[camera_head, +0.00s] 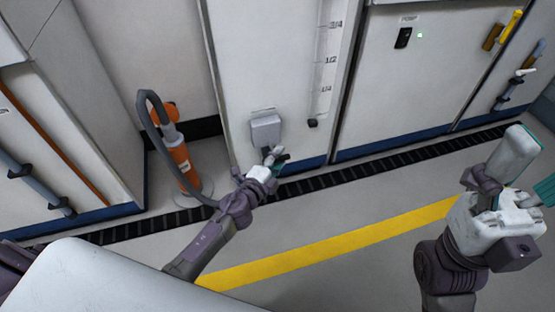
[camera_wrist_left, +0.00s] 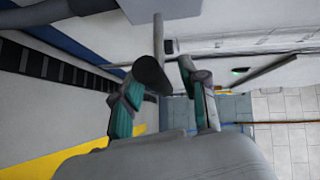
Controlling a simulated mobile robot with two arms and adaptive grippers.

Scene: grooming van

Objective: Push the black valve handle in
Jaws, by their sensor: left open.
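The grey valve box (camera_head: 265,131) is fixed low on the white cabinet front. In the left wrist view, the black valve handle (camera_wrist_left: 151,76) shows as a dark rounded grip at the end of a thin grey rod. My left gripper (camera_head: 275,158) is just below the box in the head view, and its fingers hide part of the handle area. In the left wrist view, my left gripper (camera_wrist_left: 165,92) is open, with teal pads either side of the handle; I cannot tell whether they touch it. My right gripper (camera_head: 515,205) is at the right, away from the valve; its jaws are unclear.
An orange post (camera_head: 181,160) with a grey hose stands left of the valve, close to my left arm. A clear gauge (camera_head: 325,65) is on the cabinet above right. A black floor grate (camera_head: 350,173) and yellow stripe (camera_head: 335,241) run along the open floor.

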